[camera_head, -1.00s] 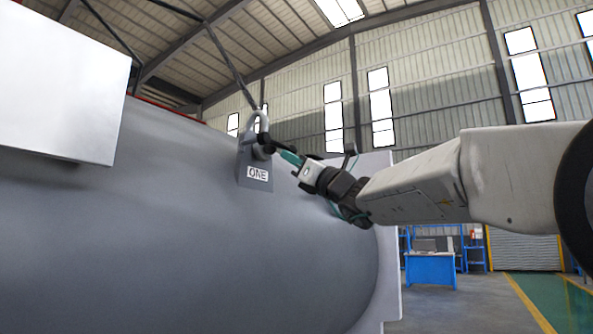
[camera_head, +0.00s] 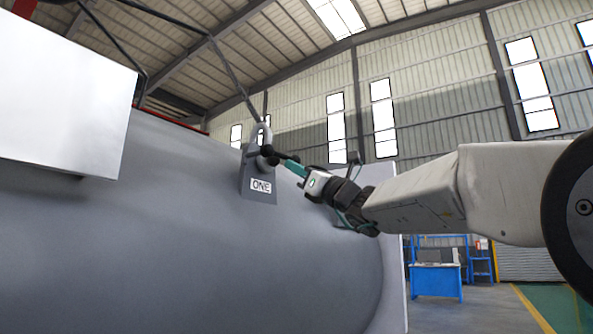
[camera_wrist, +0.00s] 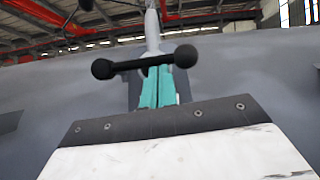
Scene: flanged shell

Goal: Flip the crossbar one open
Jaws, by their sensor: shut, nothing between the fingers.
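The crossbar (camera_wrist: 145,62) is a black bar with round ball ends, mounted on a light grey stem, in the wrist view. In the head view its dark end (camera_head: 267,151) shows at a grey bracket (camera_head: 258,175) labelled ONE, on the side of the big grey shell. My gripper (camera_head: 286,161) reaches in from the right, with its teal fingertips close to the crossbar. In the wrist view the teal fingers (camera_wrist: 157,74) are together and empty, and their tips meet the bar's outline. I cannot tell whether they touch it.
The grey cylindrical shell (camera_head: 200,260) fills the lower left. A pale box (camera_head: 65,95) juts out at the upper left. A pale flange (camera_head: 393,285) stands at the shell's right end, below my arm. A blue workbench (camera_head: 436,281) is far back, with open floor around it.

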